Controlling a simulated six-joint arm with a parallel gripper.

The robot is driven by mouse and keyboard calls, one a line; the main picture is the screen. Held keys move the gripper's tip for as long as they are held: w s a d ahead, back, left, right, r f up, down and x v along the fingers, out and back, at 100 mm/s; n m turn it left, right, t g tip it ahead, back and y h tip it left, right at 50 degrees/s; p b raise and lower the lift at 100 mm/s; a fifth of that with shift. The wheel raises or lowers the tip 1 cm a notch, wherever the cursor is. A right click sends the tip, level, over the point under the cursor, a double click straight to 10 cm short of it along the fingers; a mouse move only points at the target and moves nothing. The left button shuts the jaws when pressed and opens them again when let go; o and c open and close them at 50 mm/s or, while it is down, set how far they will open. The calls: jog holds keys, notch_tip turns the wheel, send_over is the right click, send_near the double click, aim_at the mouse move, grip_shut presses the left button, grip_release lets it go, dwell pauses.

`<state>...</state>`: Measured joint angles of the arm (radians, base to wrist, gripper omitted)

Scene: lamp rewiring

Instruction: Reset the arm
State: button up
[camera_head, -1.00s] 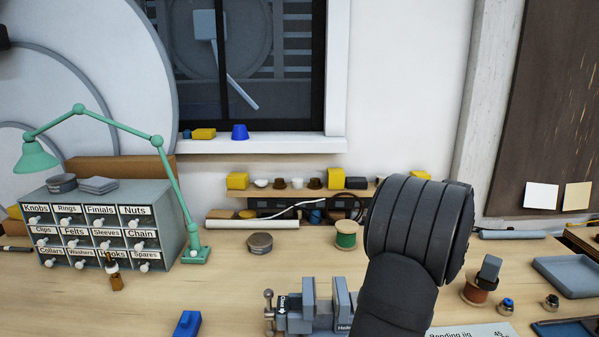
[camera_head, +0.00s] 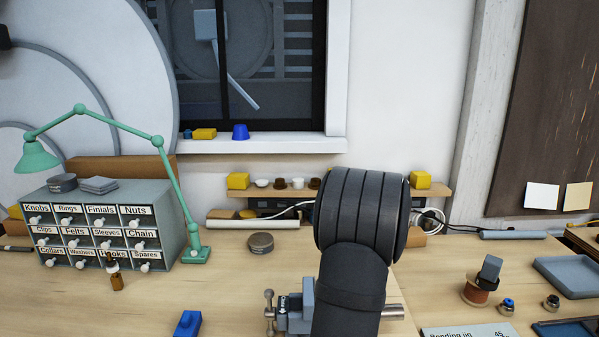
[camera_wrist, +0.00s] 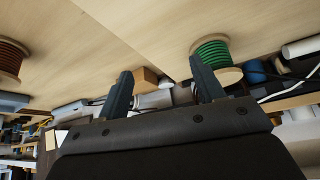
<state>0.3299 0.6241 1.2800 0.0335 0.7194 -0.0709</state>
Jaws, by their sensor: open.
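My gripper (camera_wrist: 158,90) shows in the wrist view with its two dark fingers apart and nothing between them. Behind the fingers are the bench top and items at its back edge. In the head view my dark arm stands over the middle of the bench and hides the gripper itself. The arm covers part of the grey vise (camera_head: 296,311) and part of the shelf at the back.
A green wire spool (camera_wrist: 213,52) stands near one finger in the wrist view. A green lamp (camera_head: 158,142) and labelled drawer cabinet (camera_head: 172,228) stand at left. A copper-coloured spool (camera_head: 476,291) and grey tray (camera_head: 570,275) are at right. Bench front left holds a blue block (camera_head: 187,323).

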jog(key=a+f+n, duration=0.1)
jog(key=a, duration=0.5)
jog(key=w+a+f+n+y, duration=0.1)
jog(key=a, duration=0.6)
jog(key=a+f, duration=0.1)
jog(key=a, duration=0.5)
jog(key=shift+w+a+f+n, duration=0.25)
jog(key=shift+w+f+n, duration=0.1)
jog(key=shift+n, duration=0.05)
